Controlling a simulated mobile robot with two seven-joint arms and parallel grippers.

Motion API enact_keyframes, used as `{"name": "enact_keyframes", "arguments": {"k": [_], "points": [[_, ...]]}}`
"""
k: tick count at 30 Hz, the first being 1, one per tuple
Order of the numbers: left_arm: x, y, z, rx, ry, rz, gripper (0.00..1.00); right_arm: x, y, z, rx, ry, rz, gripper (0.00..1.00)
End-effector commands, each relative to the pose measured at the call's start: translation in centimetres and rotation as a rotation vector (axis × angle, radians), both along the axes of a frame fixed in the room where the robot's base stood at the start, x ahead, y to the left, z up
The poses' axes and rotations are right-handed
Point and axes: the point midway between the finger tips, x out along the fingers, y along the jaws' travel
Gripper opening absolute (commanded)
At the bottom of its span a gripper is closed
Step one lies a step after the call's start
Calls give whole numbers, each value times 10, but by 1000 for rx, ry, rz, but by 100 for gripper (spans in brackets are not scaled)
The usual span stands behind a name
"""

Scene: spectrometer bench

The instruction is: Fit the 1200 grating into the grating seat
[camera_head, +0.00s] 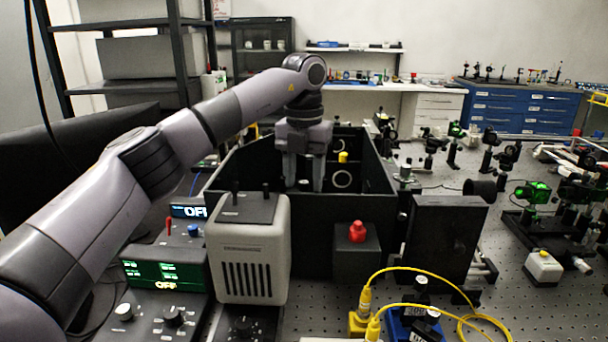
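My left gripper (304,187) points down into the open-topped black box (350,207), its two fingers spread apart. A small pale spot shows low between the fingertips; I cannot tell whether it is part of a grating or of the seat. Inside the box, right of the fingers, are a round ring-shaped optic (342,179) and a small yellow part (343,157). The grating seat is not clearly visible behind the front wall and fingers. Black pieces with white labels stand at a blue holder (401,329) at the front; I cannot surely identify the 1200 grating. My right gripper is out of view.
Yellow cables (425,270) loop at the front right. Optics mounts crowd the right, with some bare perforated bench (510,305) between.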

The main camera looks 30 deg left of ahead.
Motion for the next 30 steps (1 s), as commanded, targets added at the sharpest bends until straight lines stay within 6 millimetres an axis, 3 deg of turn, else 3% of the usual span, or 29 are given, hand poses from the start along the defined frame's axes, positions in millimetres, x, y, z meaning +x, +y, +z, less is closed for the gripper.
{"name": "enact_keyframes", "arguments": {"k": [8,21,30], "points": [[0,0,3,0,-1,0,48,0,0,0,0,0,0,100],[0,0,66,0,-1,1,48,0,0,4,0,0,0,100],[0,0,72,0,0,0,48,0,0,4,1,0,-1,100]]}}
